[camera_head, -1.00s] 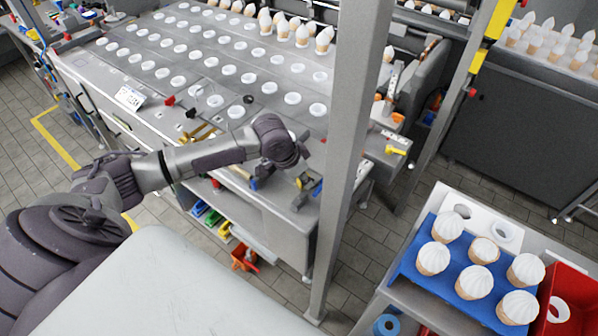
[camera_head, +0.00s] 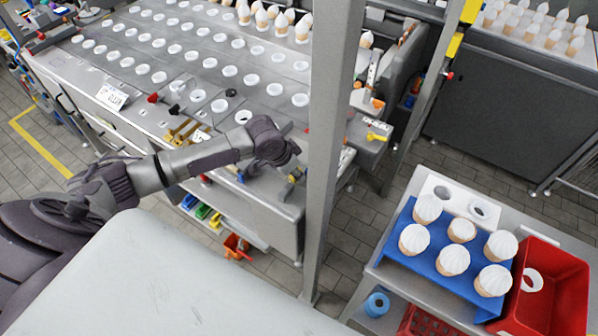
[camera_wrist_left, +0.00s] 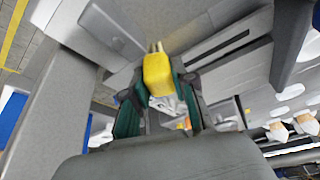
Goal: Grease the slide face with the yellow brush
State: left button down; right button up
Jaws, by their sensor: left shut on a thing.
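The yellow brush is in the left wrist view, as a yellow block (camera_wrist_left: 157,77) between the green-lined fingers of my left gripper (camera_wrist_left: 157,70). The gripper is shut on it, and short pale tips show at its far end. In the head view my left gripper (camera_head: 284,160) is over the near right corner of the grey bench (camera_head: 272,205), beside the upright post. Its fingers are hard to make out there. I cannot tell which surface is the slide face, or whether the brush touches anything. My right gripper is not in view.
A grey post (camera_head: 334,150) stands just right of my left gripper. A low cart at right bears a blue tray (camera_head: 436,262) of cream-topped cones and a red crate (camera_head: 560,290). A yellow-handled item (camera_head: 376,137) lies on a ledge beyond the post. Tiled floor lies between.

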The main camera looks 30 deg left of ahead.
pick_arm(q)
jog(key=shift+w+a+p, duration=0.15)
jog(key=shift+a+p, duration=0.35)
jog(key=shift+a, duration=2.45)
jog(key=shift+r, duration=0.1)
notch_tip(320, 180, up, 2)
jog(key=p, duration=0.2)
jog(key=shift+r+p, duration=0.1)
jog(key=shift+p, duration=0.25)
jog(key=shift+r+p, duration=0.4)
jog(key=shift+r, duration=0.35)
jog(key=shift+w+r, duration=0.1)
jog(key=shift+r, duration=0.95)
notch_tip(320, 180, up, 3)
jog(key=shift+f, duration=0.1)
